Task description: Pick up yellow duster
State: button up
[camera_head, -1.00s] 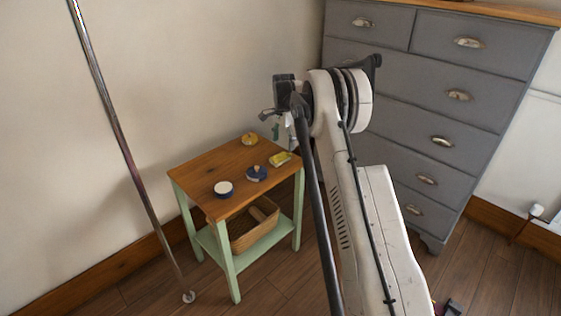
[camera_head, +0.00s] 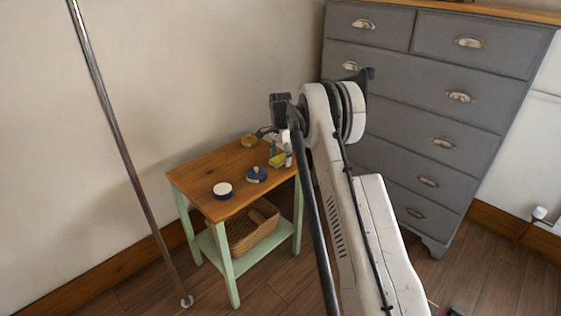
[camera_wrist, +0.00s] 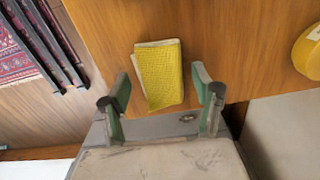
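The yellow duster (camera_wrist: 160,75) lies folded on the wooden tabletop of a small side table, with a pale edge showing. In the head view the duster (camera_head: 277,161) is near the table's right edge, partly hidden by my gripper. My gripper (camera_wrist: 161,90) is open and empty, its two green-padded fingers apart on either side of the duster's near part in the wrist view. In the head view my gripper (camera_head: 281,152) hangs just above the duster. I cannot tell the exact height or any contact.
On the side table (camera_head: 207,172) are a blue-and-white round tin (camera_head: 222,189), a dark blue item (camera_head: 256,175) and a yellow round thing (camera_head: 249,141). A wicker basket (camera_head: 243,238) sits on its lower shelf. A grey dresser (camera_head: 390,120) stands right; a metal pole (camera_head: 123,145) stands left.

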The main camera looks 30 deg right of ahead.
aim_at(280, 156)
jog(key=c, duration=1)
jog(key=shift+c, duration=0.2)
jog(key=shift+r, duration=0.2)
jog(key=shift+r, duration=0.25)
notch_tip(280, 156, up, 4)
jog(key=shift+f+p, duration=0.15)
jog(key=shift+p, duration=0.75)
jog(key=s+a+r+p, duration=0.2)
jog(key=a+r, duration=0.4)
jog(key=a, duration=0.5)
jog(key=shift+s+a+r+p, duration=0.15)
jog(key=shift+s+r+p, duration=0.15)
jog(key=shift+s, duration=0.25)
jog(key=shift+f, duration=0.1)
